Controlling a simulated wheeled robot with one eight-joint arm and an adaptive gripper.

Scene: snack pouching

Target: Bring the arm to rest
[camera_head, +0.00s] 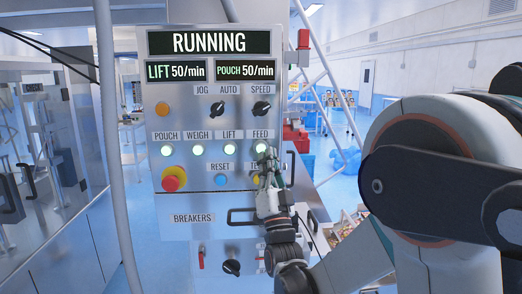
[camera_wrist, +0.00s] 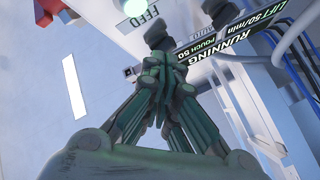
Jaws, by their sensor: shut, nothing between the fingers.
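My gripper (camera_head: 267,158) is shut and empty, raised in front of the control panel (camera_head: 200,215) just below the lit FEED button (camera_head: 260,148). In the wrist view its closed green fingers (camera_wrist: 158,75) point toward the panel, with the FEED button (camera_wrist: 134,8) at the top edge. I cannot tell whether the fingertips touch the panel. The top display (camera_head: 209,42) reads RUNNING. The smaller displays read LIFT 50/min (camera_head: 176,71) and POUCH 50/min (camera_head: 245,71). The POUCH, WEIGH, LIFT and FEED lights glow pale green. The gripper partly hides a yellow button (camera_head: 257,180) and its label.
A red emergency knob (camera_head: 172,181) is on the panel's left, beside a blue RESET button (camera_head: 221,180). Two selector knobs, AUTO (camera_head: 217,109) and SPEED (camera_head: 261,108), sit above. A grey pipe (camera_head: 107,110) runs down at left. Open blue floor (camera_head: 335,190) shows at right.

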